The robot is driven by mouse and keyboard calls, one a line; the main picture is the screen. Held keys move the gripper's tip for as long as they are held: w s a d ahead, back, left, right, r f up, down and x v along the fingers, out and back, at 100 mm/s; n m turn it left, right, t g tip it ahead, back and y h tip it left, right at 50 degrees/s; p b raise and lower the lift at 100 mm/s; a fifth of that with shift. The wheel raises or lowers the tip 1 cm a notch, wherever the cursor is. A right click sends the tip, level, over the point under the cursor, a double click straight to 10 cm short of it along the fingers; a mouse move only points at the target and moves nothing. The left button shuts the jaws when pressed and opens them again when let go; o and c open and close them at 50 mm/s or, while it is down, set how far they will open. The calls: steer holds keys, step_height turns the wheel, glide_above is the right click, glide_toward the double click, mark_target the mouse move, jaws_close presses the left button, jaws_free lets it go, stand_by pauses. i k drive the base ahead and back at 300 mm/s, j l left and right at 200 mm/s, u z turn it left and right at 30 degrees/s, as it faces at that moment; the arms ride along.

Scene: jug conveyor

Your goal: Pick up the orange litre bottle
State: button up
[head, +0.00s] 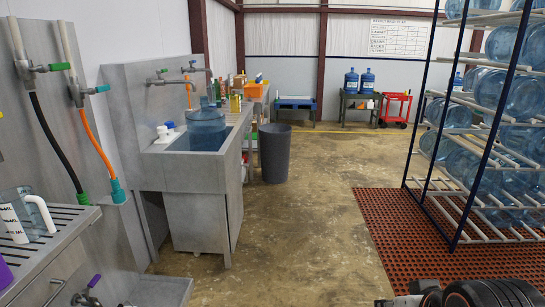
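I cannot pick out the orange litre bottle for certain. Several small bottles (238,84) in green, yellow and amber tones stand close together on the far end of the counter behind the sink. They are too small to tell apart. An orange bin (255,91) with items in it is just behind them. Dark parts of my arm show at the bottom right edge, apart from the counter and the bottles. What may be my gripper (402,300) is cut off by the lower edge, and its fingers cannot be made out.
A large blue jug (206,129) stands at the grey sink (185,178). A grey trash can (274,153) stands beside the counter. A jug rack (452,183) and a red-brown mat (400,235) are on the right. A red cart (396,108) is at the back. The middle floor is clear.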

mark_target(223, 93)
steer(key=i, duration=2.75)
steer(key=i+u, duration=0.1)
steer(key=i, duration=1.3)
steer(key=i+u, duration=0.1)
steer(key=i, duration=0.75)
steer(key=i+l+u, duration=0.15)
steer(key=i, duration=0.7)
